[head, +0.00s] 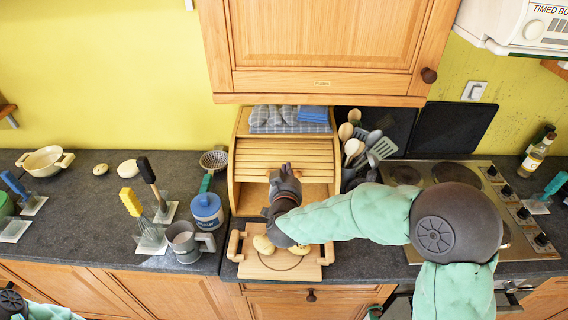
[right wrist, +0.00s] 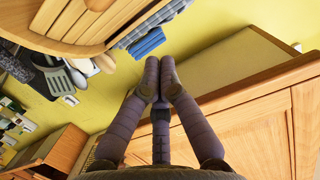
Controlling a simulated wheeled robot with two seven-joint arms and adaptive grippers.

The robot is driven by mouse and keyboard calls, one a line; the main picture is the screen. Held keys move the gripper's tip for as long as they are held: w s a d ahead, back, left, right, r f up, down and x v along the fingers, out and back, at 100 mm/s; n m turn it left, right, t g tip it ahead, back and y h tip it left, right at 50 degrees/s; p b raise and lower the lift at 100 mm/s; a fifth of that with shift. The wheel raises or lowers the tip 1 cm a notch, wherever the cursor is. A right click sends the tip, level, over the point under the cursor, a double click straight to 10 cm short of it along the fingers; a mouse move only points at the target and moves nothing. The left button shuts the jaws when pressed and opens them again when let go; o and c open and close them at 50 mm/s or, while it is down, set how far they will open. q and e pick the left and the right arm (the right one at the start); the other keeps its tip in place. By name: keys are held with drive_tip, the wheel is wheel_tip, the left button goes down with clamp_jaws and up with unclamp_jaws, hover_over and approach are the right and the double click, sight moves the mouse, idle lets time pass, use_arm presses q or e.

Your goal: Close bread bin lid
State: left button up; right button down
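The wooden bread bin (head: 234,160) stands against the back of the counter. Its slatted roll-top lid (head: 284,153) is partly down, and an open gap shows below its lower edge. My right gripper (head: 285,172) is in front of the bin, its fingers overlapping the lid's lower edge in the head view. In the right wrist view its fingertips (right wrist: 160,76) are together with nothing seen between them. The slatted wood (right wrist: 95,22) shows at the upper left there. I cannot tell whether the fingers touch the lid. Only part of my left arm shows at the lower left; its gripper is out of view.
Folded cloths (head: 289,117) lie on top of the bin. A wooden board (head: 250,268) with bread rolls (head: 263,244) is in front. A utensil holder and hob (head: 455,173) are to the right. A blue-lidded jar (head: 206,210) and metal mug (head: 187,242) stand left. A cupboard (head: 323,45) hangs above.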

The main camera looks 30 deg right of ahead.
drive_tip(key=shift+n+g, duration=0.3)
drive_tip(key=shift+g, duration=0.1)
drive_tip(key=w+d+f, duration=0.1)
drive_tip(key=w, duration=0.1)
drive_tip(key=w+d+f+b, duration=0.1)
drive_tip(key=w+f, duration=0.1)
drive_tip(key=w+d+f+b, duration=0.1)
drive_tip(key=w, duration=0.1)
drive_tip(key=shift+w+f, duration=0.35)
drive_tip(key=shift+w, duration=0.05)
drive_tip(key=shift+s+a+f, duration=0.2)
drive_tip(key=shift+s+f, duration=0.15)
drive_tip(key=shift+f, duration=0.15)
